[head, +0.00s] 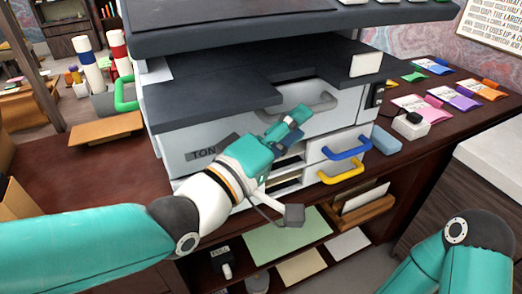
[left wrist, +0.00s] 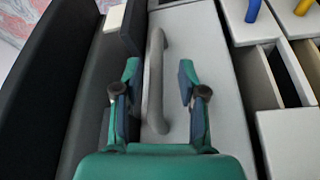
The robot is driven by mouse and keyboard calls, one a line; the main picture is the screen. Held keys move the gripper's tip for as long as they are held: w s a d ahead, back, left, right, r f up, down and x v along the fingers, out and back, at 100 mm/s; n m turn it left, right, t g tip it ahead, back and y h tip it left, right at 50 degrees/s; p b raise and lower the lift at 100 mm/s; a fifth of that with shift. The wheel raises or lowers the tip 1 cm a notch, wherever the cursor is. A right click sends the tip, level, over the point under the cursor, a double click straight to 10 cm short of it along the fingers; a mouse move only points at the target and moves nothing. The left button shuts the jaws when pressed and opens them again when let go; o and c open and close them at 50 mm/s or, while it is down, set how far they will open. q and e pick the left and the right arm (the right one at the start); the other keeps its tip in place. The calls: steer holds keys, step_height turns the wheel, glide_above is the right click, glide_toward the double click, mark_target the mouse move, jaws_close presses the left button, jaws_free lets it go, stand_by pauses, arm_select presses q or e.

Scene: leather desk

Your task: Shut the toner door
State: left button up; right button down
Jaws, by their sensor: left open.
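The toner door is the pale grey front panel (head: 340,117) of the printer, with a dark label reading "TON" (head: 207,150) at its left. A grey bar handle (head: 312,105) sits near its top. I cannot tell whether the panel is flush or slightly ajar. My left gripper (head: 294,121) is in front of the panel, just below and left of the handle, hiding part of the door. In the left wrist view the left gripper (left wrist: 160,72) is open, with the handle (left wrist: 156,85) showing between its fingers over the door (left wrist: 200,60). Contact is unclear. My right gripper is out of view.
Below the door are drawers with a blue handle (head: 347,149) and a yellow handle (head: 342,174). A dark tray (head: 215,100) overhangs the door. A blue block (head: 385,139) and several colored packets lie on the desk (head: 435,143) at right.

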arm_select(q)
steer(key=v, duration=0.9)
steer(key=shift+a, duration=0.15)
steer(key=shift+f, duration=0.15)
